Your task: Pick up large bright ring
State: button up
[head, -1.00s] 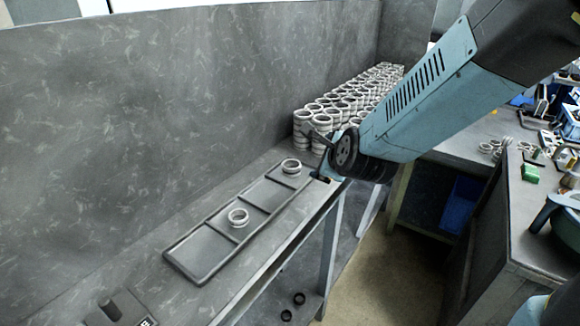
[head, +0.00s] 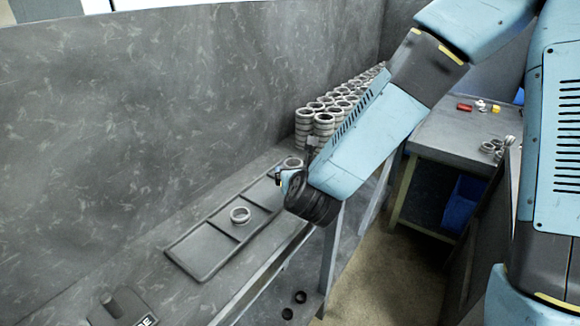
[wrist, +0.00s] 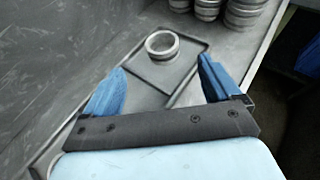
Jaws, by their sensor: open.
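Two bright metal rings are in the dark tray (head: 205,250) on the bench. One ring (head: 240,215) lies in a middle compartment in the head view. The other ring (head: 292,163) is in the far end compartment, partly hidden behind my wrist. In the wrist view a ring (wrist: 162,43) in a tray compartment is ahead of my gripper (wrist: 160,86). My gripper is open and empty, its blue fingers spread wide, with the ring beyond the fingertips and roughly between their lines. I cannot tell from size which ring is the large one.
Several stacks of rings (head: 324,124) stand behind the tray's far end and also show at the top of the wrist view (wrist: 208,8). A grey wall (head: 180,110) runs along the bench's left. A dark box (head: 122,308) sits at the near end.

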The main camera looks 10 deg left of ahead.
aim_at(295, 160)
jog(key=x, duration=1)
jog(key=shift+w+d, duration=0.1)
jog(key=shift+w, duration=0.15)
jog(key=c, duration=1.3)
jog(key=shift+o, duration=0.2)
jog(key=shift+r, duration=0.1)
jog(key=shift+r, duration=0.6)
jog(key=s+d+r, duration=0.6)
jog(key=s+r, duration=0.5)
jog(key=s, duration=0.1)
jog(key=shift+d+r, duration=0.3)
jog(key=shift+d, duration=0.1)
jog(key=shift+s, duration=0.1)
